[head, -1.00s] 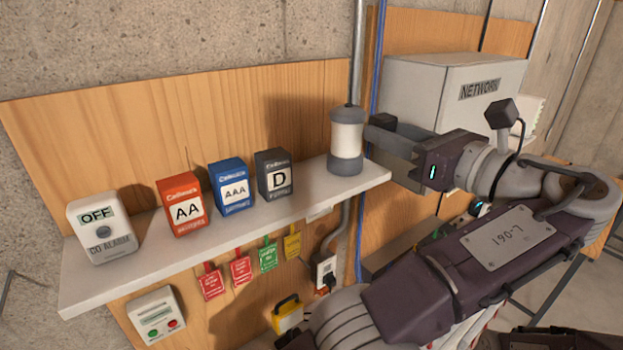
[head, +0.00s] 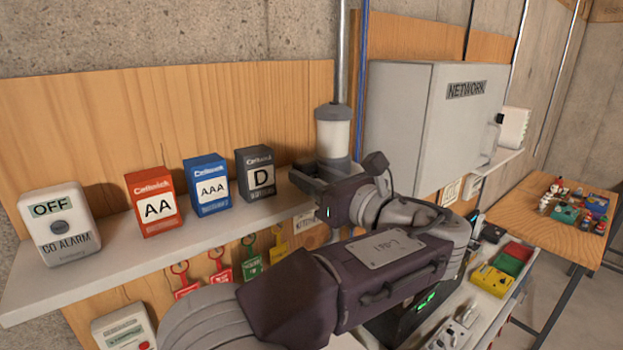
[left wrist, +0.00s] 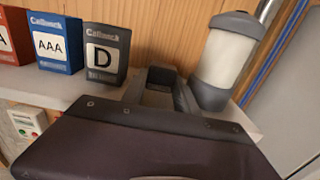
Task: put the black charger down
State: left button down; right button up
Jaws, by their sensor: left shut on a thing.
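My left gripper (head: 306,178) reaches over the white shelf (head: 130,236), between the D battery box (head: 256,173) and the white-and-grey lantern (head: 332,135). It is shut on the black charger, a small dark block (left wrist: 161,76) between its fingers in the left wrist view. In the head view the charger is mostly hidden by the gripper. The charger is at about shelf level; I cannot tell whether it touches the shelf. The lantern stands upright, close beside the right finger in the left wrist view (left wrist: 222,60). My right gripper is not in view.
Blue AAA (head: 209,187) and red AA (head: 154,203) boxes and a CO alarm (head: 60,224) stand along the shelf to the left. The NETWORK cabinet (head: 410,120) is to the right. Coloured tags (head: 250,258) hang below. A wooden table (head: 553,225) stands far right.

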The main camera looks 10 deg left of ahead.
pick_arm(q)
jog(key=shift+a+f, duration=0.25)
jog(key=shift+a, duration=0.05)
jog(key=shift+f, duration=0.1)
jog(key=shift+d+f+b, duration=0.2)
jog(key=shift+f+b, duration=0.15)
jog(key=shift+f, duration=0.15)
jog(key=c, duration=0.9)
grip_release()
jog(key=shift+c, duration=0.2)
jog(key=shift+r, duration=0.4)
jog(key=b+v, duration=0.1)
jog(key=v, duration=1.1)
jog(key=shift+r+b, duration=0.25)
jog(key=shift+b, duration=0.1)
jog(key=shift+a, duration=0.15)
